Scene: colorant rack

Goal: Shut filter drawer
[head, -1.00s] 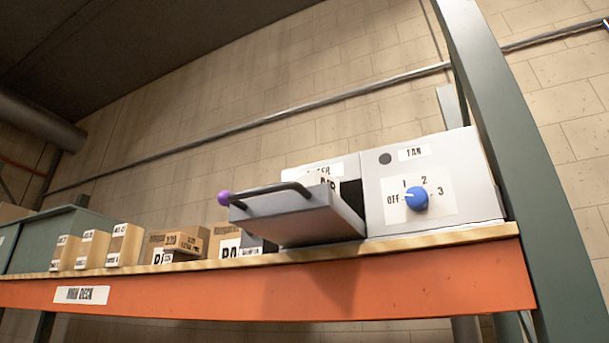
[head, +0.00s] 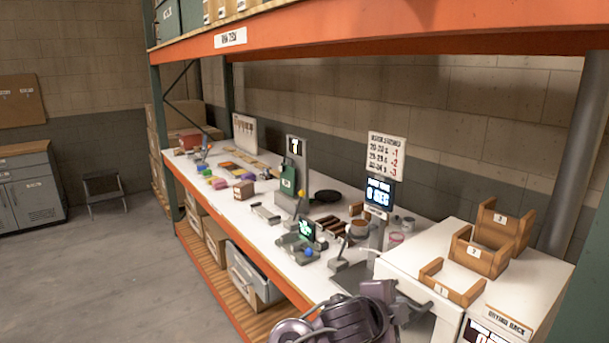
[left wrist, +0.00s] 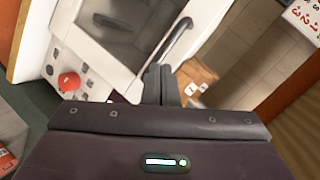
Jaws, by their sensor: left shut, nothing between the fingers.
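The filter drawer and its grey box are in neither current view. My left gripper (left wrist: 160,82) shows in the left wrist view, shut and empty. Beyond its fingers is the white front of a cabinet with a dark handle (left wrist: 174,40); I cannot tell whether the fingers touch it. In the head view, part of my purple-grey arm (head: 350,318) is at the bottom, in front of the white drying rack cabinet (head: 400,262). My right gripper is in neither view.
An orange shelf beam (head: 400,36) crosses above the workbench. Numbered wooden trays (head: 480,257) stand on the cabinet. A display post (head: 378,215) and several small items crowd the white bench. A red knob (left wrist: 69,81) is on the cabinet front. The floor at left is mostly clear.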

